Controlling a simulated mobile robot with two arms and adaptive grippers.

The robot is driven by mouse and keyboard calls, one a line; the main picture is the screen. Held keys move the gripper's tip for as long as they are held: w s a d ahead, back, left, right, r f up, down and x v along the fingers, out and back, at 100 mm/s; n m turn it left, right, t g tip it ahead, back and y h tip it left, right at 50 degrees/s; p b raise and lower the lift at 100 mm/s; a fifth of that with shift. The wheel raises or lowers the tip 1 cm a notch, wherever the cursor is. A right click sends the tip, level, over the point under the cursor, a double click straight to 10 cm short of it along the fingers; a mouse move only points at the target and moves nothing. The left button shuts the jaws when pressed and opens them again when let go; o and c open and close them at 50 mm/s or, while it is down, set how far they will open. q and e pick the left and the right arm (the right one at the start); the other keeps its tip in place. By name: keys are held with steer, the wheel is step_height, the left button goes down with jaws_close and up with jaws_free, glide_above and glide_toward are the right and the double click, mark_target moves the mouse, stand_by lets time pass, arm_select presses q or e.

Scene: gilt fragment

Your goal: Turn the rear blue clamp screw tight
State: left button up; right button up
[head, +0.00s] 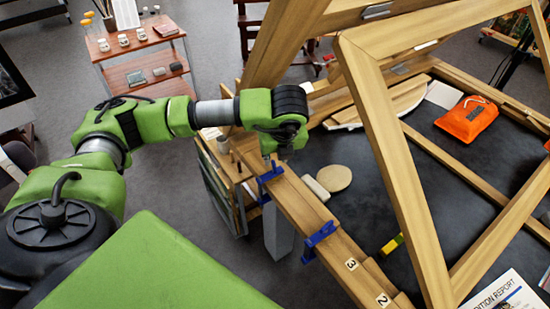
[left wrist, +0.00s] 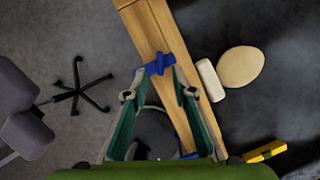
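The rear blue clamp (head: 270,174) grips the edge of a wooden beam (head: 300,205); its lower part hangs on the beam's left side. A second blue clamp (head: 318,236) sits nearer on the same beam. My left gripper (head: 284,152) is just above and behind the rear clamp, partly hidden by my wrist. In the left wrist view its two fingers (left wrist: 158,92) are spread, with nothing between the tips. The rear clamp (left wrist: 155,65) shows just beyond the tips, across the beam. I cannot tell whether any finger touches it. My right gripper is not in view.
A cream block (head: 316,188) and a round pale pad (head: 334,178) lie right of the rear clamp on the dark surface. A yellow object (head: 392,244) lies nearer. A large wooden frame (head: 385,130) leans over the right side. An orange pouch (head: 467,118) lies beyond.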

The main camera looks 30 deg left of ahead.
mark_target(274, 165)
arm_select(q)
steer(key=shift+p+x, duration=0.75)
steer(key=shift+x, duration=1.95)
jaws_close()
